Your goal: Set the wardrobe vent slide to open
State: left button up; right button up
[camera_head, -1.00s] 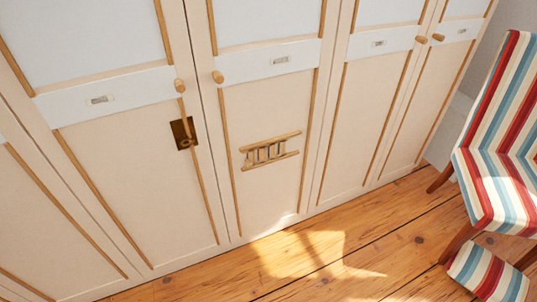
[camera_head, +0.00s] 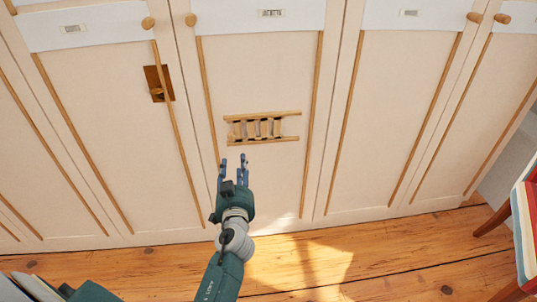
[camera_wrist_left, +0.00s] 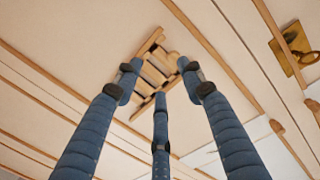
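The vent slide (camera_head: 262,112) is a small wooden piece with two horizontal rails and pale upright slats between them, on a cream wardrobe door (camera_head: 255,180). Dark gaps show between some slats; I cannot tell the slide's exact setting. My left gripper (camera_head: 232,163) is below and slightly left of the vent in the head view, its blue fingers spread and empty. In the left wrist view the vent (camera_wrist_left: 147,45) lies beyond the fingertips, with no clear contact, and the fingers hide part of it. My right gripper is in neither view.
A brass latch plate (camera_head: 152,78) is on the door to the left. Round wooden knobs (camera_head: 191,20) and small label holders (camera_head: 271,14) are higher up. A striped chair (camera_head: 525,225) stands at the right. The wooden floor (camera_head: 380,255) in front is clear.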

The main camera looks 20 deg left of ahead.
aim_at(232, 138)
pick_arm(q)
jog(key=shift+y, duration=0.3)
jog(key=r+x, duration=0.1)
jog(key=x, duration=0.6)
jog(key=r+x, duration=0.1)
jog(key=x, duration=0.3)
jog(key=shift+s+a+r, duration=0.1)
jog(key=shift+a+r, duration=0.25)
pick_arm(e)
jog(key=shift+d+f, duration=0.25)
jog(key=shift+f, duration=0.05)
pick_arm(q)
grip_shut()
